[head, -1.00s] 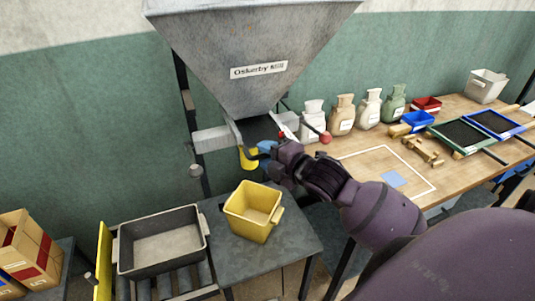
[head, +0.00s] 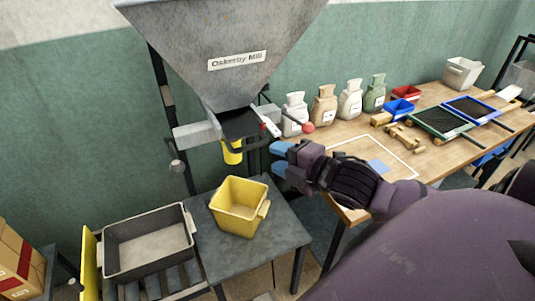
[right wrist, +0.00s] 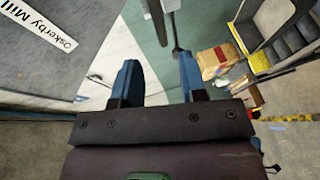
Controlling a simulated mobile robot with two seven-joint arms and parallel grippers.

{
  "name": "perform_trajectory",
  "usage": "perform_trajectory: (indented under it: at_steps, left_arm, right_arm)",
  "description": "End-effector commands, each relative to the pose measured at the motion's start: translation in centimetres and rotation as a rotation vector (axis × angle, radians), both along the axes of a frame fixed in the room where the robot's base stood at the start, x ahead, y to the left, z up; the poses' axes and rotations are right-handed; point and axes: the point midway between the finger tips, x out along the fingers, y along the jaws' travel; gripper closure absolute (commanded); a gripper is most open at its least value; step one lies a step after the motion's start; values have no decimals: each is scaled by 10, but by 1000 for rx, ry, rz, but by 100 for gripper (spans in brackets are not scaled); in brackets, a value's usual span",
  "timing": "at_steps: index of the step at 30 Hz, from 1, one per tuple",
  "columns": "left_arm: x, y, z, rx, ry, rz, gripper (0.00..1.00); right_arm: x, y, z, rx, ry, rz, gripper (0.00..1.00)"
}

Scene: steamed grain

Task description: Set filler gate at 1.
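The grey hopper (head: 185,40) labelled "Oskerby Mill" narrows to a dark outlet (head: 240,122) with a yellow spout (head: 232,152) below. A small white and red marked piece (head: 270,128) sits at the outlet's right side, and a red knob (head: 308,127) stands further right on a rod. The gate's exact setting is too small to read. My right gripper (head: 280,159) is open and empty, just right of and below the outlet, apart from it. In the right wrist view its blue fingers (right wrist: 158,80) are spread with nothing between them. My left gripper is out of view.
A yellow bin (head: 240,206) stands on a grey table below the spout. A grey tub (head: 148,245) sits on rollers to its left. Several sacks (head: 324,104) line the back of the wooden bench (head: 350,190), with sieves and small bins further right.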

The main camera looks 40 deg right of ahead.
Motion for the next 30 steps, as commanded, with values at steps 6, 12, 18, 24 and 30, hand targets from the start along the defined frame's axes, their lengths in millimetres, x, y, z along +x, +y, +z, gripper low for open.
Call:
perform_trajectory:
  at_steps: [6,12,18,24,30]
  left_arm:
    - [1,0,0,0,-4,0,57]
    - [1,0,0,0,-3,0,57]
    - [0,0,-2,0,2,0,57]
    - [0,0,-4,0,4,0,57]
    - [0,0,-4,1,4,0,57]
  right_arm:
    - [-14,-2,2,0,1,0,61]
    - [-15,-2,3,0,0,0,61]
    - [-15,-2,3,0,0,0,61]
    - [-15,-2,3,0,0,0,61]
    - [-15,-2,4,74,7,-11,61]
